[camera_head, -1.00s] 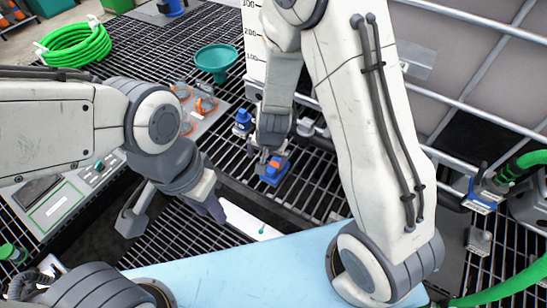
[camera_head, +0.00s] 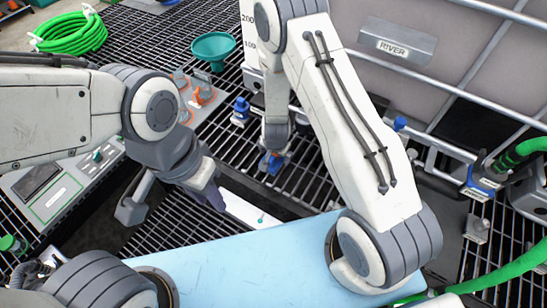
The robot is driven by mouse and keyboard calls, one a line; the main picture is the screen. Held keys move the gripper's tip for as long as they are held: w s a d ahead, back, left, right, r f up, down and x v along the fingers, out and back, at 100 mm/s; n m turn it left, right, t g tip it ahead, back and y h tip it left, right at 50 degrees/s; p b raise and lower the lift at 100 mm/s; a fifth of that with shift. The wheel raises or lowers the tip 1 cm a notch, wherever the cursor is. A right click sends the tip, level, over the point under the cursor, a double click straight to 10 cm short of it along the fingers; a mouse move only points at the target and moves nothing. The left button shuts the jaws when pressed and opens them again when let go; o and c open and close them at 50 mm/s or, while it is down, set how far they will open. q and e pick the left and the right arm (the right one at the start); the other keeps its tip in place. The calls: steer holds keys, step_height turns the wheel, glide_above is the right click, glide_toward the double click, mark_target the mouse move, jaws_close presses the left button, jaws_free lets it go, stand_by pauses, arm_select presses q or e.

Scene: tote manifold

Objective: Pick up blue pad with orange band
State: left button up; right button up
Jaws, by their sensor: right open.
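The blue pad with the orange band (camera_head: 273,167) lies on the dark grating in the middle of the picture, partly hidden by my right gripper. Its blue side and a little orange show below the fingers. My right gripper (camera_head: 273,153) points down right at the pad, its jaws open; whether the fingers touch it cannot be told. My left gripper (camera_head: 172,205) hangs to the left above the grating, its two fingers spread wide with nothing between them.
A blue fitting (camera_head: 241,111) stands just behind and left of the pad. A green funnel (camera_head: 213,47), a coiled green hose (camera_head: 70,32) and a grey control panel (camera_head: 62,190) are on the left. A caged tank (camera_head: 450,75) stands at the back right.

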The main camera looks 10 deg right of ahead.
steer(key=shift+w+f, duration=0.15)
steer(key=shift+f, duration=0.2)
steer(key=c, duration=1.1)
steer(key=shift+c, duration=0.2)
steer(key=shift+r, duration=0.9)
steer(key=shift+a+v, duration=0.2)
steer(key=shift+v, duration=0.65)
steer(key=s+a+b, duration=0.3)
steer(key=s+a, duration=0.9)
steer(key=shift+s, duration=0.15)
steer(key=shift+a, duration=0.1)
